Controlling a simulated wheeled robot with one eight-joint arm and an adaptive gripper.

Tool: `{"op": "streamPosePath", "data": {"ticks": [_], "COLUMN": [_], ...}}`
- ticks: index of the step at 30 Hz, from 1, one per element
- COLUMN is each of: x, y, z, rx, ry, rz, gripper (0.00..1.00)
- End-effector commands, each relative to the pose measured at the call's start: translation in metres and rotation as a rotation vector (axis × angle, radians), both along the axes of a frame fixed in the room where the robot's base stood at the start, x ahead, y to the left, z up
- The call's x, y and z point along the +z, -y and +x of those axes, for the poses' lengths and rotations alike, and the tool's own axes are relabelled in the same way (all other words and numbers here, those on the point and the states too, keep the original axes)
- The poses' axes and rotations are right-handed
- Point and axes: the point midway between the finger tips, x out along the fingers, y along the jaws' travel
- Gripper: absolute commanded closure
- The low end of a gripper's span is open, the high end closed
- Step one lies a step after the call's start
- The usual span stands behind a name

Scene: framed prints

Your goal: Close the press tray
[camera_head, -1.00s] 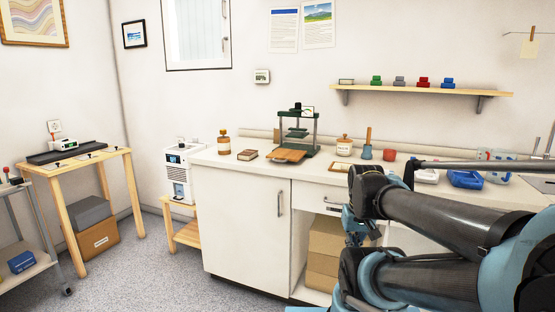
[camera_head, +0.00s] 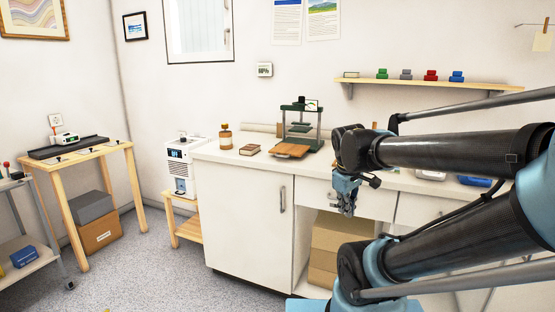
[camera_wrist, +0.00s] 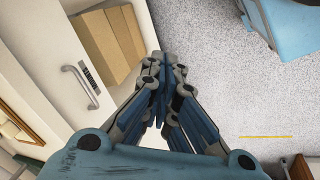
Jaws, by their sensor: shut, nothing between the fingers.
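The press (camera_head: 302,126) is a dark green frame standing on the white counter. Its wooden tray (camera_head: 289,151) sticks out from the front of the press toward the counter's front edge. My gripper (camera_head: 346,208) is shut and empty, in front of the counter's drawer, to the right of the tray and lower than it. The wrist view shows its blue fingers together (camera_wrist: 160,97), pointing down past the cabinet front.
Cardboard boxes (camera_head: 335,245) sit in the open cabinet below. A door handle (camera_head: 283,199) projects from the cabinet front. My arm hides the counter's right part.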

Motion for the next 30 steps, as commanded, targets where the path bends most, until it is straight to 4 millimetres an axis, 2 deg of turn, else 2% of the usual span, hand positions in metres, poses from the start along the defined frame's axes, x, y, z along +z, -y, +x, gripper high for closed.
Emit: {"op": "streamPosePath", "data": {"ticks": [1, 3, 8, 11, 14, 18, 24, 27, 30], "x": [0.013, 0.028, 0.061, 0.079, 0.095, 0.115, 0.134, 0.14, 0.142], "y": [-0.008, -0.018, -0.051, -0.077, -0.108, -0.159, -0.227, -0.25, -0.264], "z": [0.017, 0.038, 0.088, 0.118, 0.146, 0.182, 0.217, 0.226, 0.23], "rx": [0.114, 0.273, 0.634, 0.857, 1.075, 1.372, 1.709, 1.814, 1.874], "ry": [0.001, -0.001, -0.004, -0.01, -0.019, -0.036, -0.066, -0.08, -0.089], "rz": [-0.043, -0.109, -0.265, -0.37, -0.478, -0.637, -0.842, -0.912, -0.953], "gripper": [1.0, 1.0, 1.0, 1.0, 1.0, 1.0, 1.0, 1.0, 1.0]}}
